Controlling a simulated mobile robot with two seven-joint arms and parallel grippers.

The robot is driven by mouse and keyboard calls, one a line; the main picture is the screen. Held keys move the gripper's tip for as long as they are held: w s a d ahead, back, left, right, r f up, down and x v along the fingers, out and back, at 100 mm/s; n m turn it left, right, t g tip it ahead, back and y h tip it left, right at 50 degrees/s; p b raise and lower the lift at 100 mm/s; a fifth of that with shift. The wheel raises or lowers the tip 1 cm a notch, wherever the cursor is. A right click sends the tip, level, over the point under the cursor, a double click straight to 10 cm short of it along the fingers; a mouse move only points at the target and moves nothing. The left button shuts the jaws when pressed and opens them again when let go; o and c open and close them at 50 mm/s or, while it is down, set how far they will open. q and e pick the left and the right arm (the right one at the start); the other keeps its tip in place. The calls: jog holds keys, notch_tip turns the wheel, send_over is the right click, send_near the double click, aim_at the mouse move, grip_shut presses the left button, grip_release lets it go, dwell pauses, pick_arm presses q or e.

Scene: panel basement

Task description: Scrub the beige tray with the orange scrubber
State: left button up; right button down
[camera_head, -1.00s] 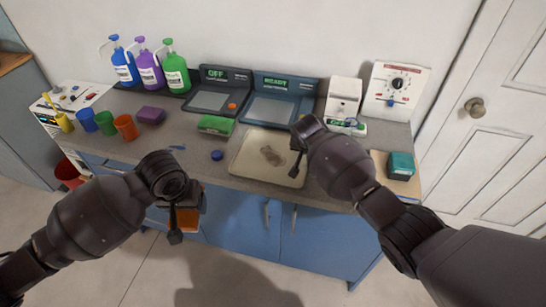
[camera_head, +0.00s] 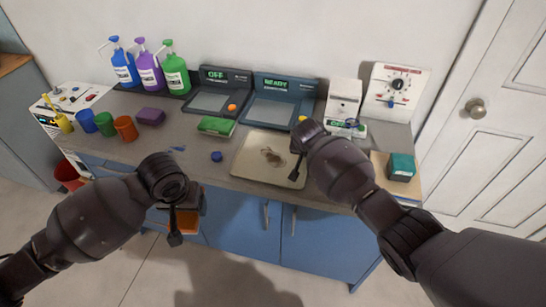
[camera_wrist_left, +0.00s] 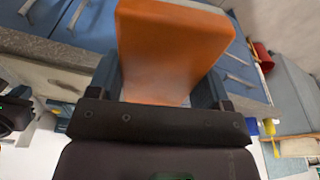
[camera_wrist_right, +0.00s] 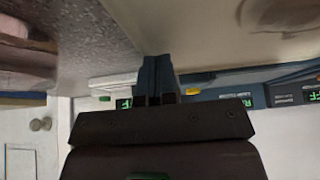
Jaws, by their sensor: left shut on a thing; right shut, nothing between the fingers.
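The beige tray (camera_head: 243,170) lies on the counter right of its middle, with a brown stain (camera_head: 271,157) on it. The tray and stain also show at the top of the right wrist view (camera_wrist_right: 200,40). My left gripper (camera_head: 178,236) is in front of the counter and below its top, shut on the orange scrubber (camera_wrist_left: 170,50). In the head view the scrubber (camera_head: 190,222) is partly hidden behind the gripper. My right gripper (camera_head: 296,168) is shut and empty at the tray's right edge; I cannot tell whether it touches.
A green sponge (camera_head: 216,126), a blue cap (camera_head: 216,156) and a purple sponge (camera_head: 151,117) lie left of the tray. Cups and pump bottles (camera_head: 150,72) stand farther left. Two dark devices (camera_head: 276,100) stand behind. A teal block (camera_head: 401,167) is at right.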

pick_arm(q)
notch_tip(320, 180, up, 2)
jog(key=shift+r+p, duration=0.1)
jog(key=shift+p, duration=0.8)
pick_arm(e)
notch_tip(320, 180, up, 2)
jog(key=shift+r, duration=1.8)
jog(key=shift+r, duration=0.15)
